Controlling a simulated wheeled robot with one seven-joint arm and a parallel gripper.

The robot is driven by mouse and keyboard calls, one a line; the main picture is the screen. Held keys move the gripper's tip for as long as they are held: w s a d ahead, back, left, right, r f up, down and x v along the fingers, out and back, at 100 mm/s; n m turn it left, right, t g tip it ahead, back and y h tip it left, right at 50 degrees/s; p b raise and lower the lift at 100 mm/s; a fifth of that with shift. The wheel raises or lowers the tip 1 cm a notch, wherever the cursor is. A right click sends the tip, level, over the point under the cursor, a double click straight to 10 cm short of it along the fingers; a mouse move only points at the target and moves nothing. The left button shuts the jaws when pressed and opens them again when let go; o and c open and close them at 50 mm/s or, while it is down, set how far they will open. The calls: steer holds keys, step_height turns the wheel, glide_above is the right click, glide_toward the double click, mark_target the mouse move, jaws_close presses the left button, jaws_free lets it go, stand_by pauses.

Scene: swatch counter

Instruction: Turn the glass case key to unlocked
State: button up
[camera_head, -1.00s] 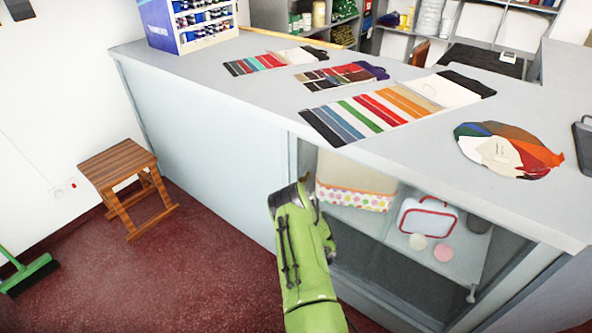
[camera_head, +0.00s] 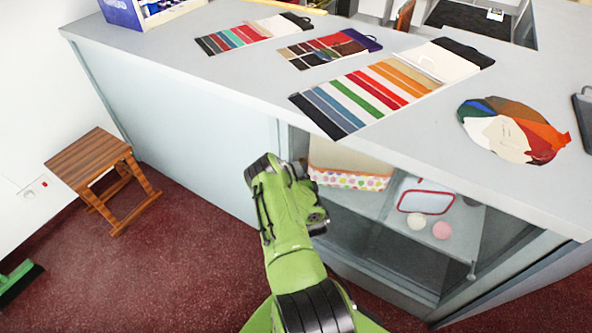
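The glass case (camera_head: 345,235) is built into the front of the grey counter, with a transparent front and a shelf inside. A small light knob-like piece (camera_head: 471,271) shows near the lower right of its front. It may be the key or lock, but it is too small to tell, and its turn cannot be read. My green arm rises from the bottom of the picture in front of the left part of the case. It hides part of the case's left side. My gripper's fingers do not show, so I cannot see whether they hold anything.
A patterned box (camera_head: 348,165), a red-rimmed white case (camera_head: 426,197) and two round pieces sit inside the glass case. A wooden stool (camera_head: 100,175) stands left on the open red floor.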

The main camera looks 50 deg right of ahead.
jaws_close()
